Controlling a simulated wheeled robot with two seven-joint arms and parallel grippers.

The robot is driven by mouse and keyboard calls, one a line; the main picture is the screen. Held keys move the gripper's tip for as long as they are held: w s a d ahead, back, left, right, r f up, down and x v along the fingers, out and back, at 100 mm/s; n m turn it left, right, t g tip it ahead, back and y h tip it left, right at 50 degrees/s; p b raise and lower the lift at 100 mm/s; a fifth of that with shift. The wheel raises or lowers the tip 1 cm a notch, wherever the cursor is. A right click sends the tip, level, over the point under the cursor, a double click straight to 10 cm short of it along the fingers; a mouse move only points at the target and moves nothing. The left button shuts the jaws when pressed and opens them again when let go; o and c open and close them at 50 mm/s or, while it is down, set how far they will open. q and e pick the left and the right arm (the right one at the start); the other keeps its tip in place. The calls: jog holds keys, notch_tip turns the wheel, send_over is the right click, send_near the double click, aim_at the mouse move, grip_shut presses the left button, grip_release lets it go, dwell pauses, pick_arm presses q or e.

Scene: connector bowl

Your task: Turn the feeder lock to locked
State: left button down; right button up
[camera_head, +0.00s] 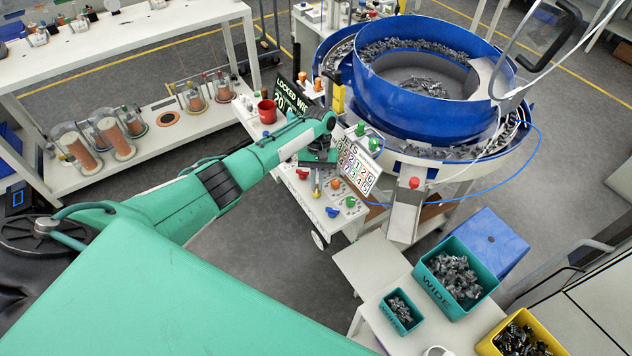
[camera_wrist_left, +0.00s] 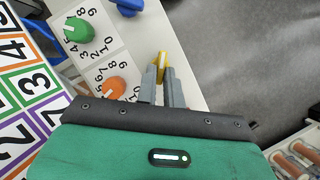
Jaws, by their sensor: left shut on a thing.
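A yellow knob or lever (camera_wrist_left: 162,62) stands on the white control panel (camera_wrist_left: 140,30), between my left gripper's fingertips. My left gripper (camera_wrist_left: 161,80) is shut on it; the fingers hide most of its body, and I cannot read a lock mark beside it. In the head view my left gripper (camera_head: 316,188) points down at the panel. A green dial (camera_wrist_left: 77,29) and an orange dial (camera_wrist_left: 110,89) with printed numbers sit to its left, and a blue knob (camera_wrist_left: 128,6) is above. My right gripper is not in view.
A coloured number card (camera_head: 356,167) stands by the panel, with a black sign reading "LOCKED WIDE" (camera_head: 290,95) behind. The blue feeder bowl (camera_head: 365,90) is at the back right. Teal bins (camera_head: 430,283) hold connectors at the front.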

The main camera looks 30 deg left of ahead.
pick_arm(q)
jog(key=shift+m+y, duration=0.3)
jog(key=shift+m, duration=0.4)
jog(key=shift+d, duration=0.1)
jog(key=c, duration=1.5)
grip_release()
jog(key=shift+w+r, duration=0.1)
jog(key=shift+w+r, duration=0.15)
jog(key=shift+r, duration=0.15)
jog(key=shift+b+v, duration=1.5)
jog(key=shift+v, duration=5)
